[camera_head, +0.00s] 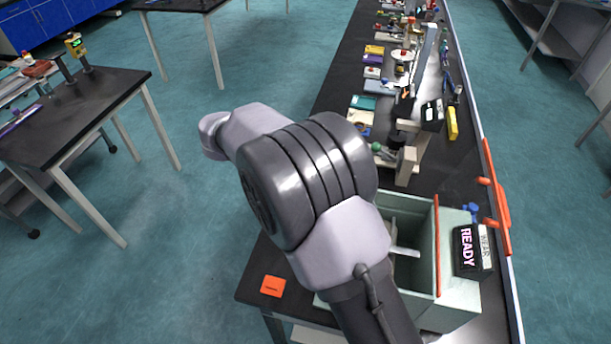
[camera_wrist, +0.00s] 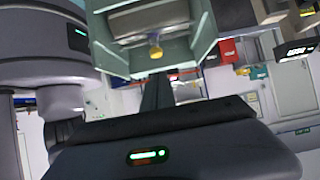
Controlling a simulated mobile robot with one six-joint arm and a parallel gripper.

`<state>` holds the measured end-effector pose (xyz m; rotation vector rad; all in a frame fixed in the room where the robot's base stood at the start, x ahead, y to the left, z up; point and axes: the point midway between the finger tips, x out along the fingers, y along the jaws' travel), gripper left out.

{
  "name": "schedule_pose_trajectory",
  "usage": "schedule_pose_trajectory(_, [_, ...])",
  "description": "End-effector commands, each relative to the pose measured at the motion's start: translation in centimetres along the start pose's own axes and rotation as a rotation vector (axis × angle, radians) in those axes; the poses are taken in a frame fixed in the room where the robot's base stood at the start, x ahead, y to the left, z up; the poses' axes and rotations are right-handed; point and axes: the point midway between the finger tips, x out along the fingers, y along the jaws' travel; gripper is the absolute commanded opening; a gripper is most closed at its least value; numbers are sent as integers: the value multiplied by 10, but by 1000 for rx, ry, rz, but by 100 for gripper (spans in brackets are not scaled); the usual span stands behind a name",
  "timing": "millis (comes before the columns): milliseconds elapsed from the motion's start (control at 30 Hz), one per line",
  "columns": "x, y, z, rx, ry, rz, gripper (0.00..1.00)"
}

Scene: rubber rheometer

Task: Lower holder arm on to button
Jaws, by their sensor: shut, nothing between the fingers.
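The rheometer (camera_head: 460,302), a pale green box with an open top, stands on the black bench, partly hidden behind my arm. A light bar (camera_head: 404,252) crosses its cavity, and an orange strip (camera_head: 437,246) runs along its edge. I cannot tell which part is the holder arm, and I cannot make out the button. In the wrist view, a pale green housing (camera_wrist: 198,32) with a yellow knob (camera_wrist: 155,53) is at the top. My gripper (camera_wrist: 156,80) is shut and empty, its dark fingers pointing towards the housing; whether they touch is unclear. The head view hides it.
A black display reading READY (camera_head: 467,248) sits on the right of the box. Orange-red handles (camera_head: 499,205) line the bench's right edge. An orange card (camera_head: 273,286) lies at the near left corner. Many small items crowd the far bench. A side table (camera_head: 75,115) stands left.

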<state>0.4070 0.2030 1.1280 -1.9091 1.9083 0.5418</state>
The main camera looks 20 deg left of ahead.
Motion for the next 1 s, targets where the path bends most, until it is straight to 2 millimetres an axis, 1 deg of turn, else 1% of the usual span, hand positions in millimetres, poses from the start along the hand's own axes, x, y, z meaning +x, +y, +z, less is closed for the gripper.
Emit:
schedule_pose_trajectory(33, [-15, 0, -4, 1, -1, -2, 0])
schedule_pose_trajectory(100, [-30, 0, -4, 0, -1, -1, 0])
schedule_pose_trajectory(200, [-47, 0, -4, 0, 0, -2, 0])
schedule_pose_trajectory(300, [-58, 0, -2, 1, 1, 0, 0])
schedule_pose_trajectory(367, [-61, 0, -1, -1, 0, 0, 0])
schedule_pose_trajectory(867, [-62, 0, 0, -2, -2, 1, 0])
schedule_pose_trajectory(933, [-56, -3, -11, -46, -28, 13, 0])
schedule_pose_trajectory(967, [-50, -5, -21, -91, -55, 23, 0])
schedule_pose_trajectory(1000, [-38, -7, -39, -176, -110, 39, 0])
